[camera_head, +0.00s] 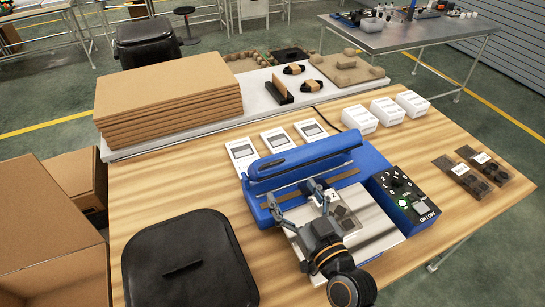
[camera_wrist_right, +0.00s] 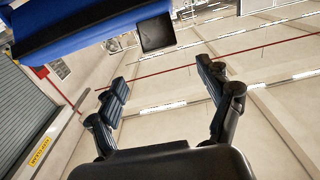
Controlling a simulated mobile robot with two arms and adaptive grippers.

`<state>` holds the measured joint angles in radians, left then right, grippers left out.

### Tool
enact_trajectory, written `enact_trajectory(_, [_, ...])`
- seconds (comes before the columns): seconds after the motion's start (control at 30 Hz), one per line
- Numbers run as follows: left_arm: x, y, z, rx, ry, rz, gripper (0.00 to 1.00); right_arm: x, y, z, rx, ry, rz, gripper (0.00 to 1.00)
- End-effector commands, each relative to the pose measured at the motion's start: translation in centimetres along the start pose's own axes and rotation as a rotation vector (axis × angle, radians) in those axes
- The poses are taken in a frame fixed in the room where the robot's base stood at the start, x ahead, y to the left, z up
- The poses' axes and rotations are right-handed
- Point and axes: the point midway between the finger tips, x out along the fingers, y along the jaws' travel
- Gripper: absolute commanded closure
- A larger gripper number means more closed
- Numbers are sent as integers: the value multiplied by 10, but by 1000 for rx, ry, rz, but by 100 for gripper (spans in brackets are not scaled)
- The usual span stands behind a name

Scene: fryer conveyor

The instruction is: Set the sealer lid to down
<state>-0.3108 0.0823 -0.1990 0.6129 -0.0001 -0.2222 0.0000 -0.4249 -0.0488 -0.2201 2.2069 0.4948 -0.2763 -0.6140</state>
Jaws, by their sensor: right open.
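The blue sealer (camera_head: 373,160) stands on the wooden table, with its control panel (camera_head: 405,197) on the right side. Its long blue lid (camera_head: 303,158) is raised above the sealing bar, with a gap beneath. In the right wrist view, a blue part of the sealer (camera_wrist_right: 90,25) crosses the upper left. My right gripper (camera_head: 295,194) is in front of the lid, over the sealer's light front plate. Its fingers are spread and empty, also in the right wrist view (camera_wrist_right: 160,74). Contact between fingertips and lid cannot be told. My left gripper is not in view.
White boxes (camera_head: 359,119) stand behind the sealer. Dark packs (camera_head: 470,172) lie to the right. Stacked cardboard (camera_head: 168,98) is at the back left. A black rounded object (camera_head: 190,265) is at the front left, near open cartons (camera_head: 48,235). Bare table lies left of the sealer.

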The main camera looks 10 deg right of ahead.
Motion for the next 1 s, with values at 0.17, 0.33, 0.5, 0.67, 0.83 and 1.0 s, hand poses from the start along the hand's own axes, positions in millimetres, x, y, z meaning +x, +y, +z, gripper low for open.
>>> enact_trajectory(0.17, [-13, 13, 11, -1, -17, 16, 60, 42, 0, -4, 3, 1, 0, 21])
enact_trajectory(0.33, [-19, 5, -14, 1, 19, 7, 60, 74, 0, -2, 1, 0, 0, 21])
enact_trajectory(0.5, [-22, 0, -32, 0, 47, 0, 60, 95, 0, -1, 1, -2, -1, 21])
enact_trajectory(0.67, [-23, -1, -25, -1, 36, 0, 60, 102, 0, 0, 1, -2, 0, 21])
enact_trajectory(0.83, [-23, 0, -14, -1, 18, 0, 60, 103, 0, 0, 0, -2, 0, 21])
enact_trajectory(1.0, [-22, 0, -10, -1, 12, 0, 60, 102, 0, 0, 0, -2, 0, 37])
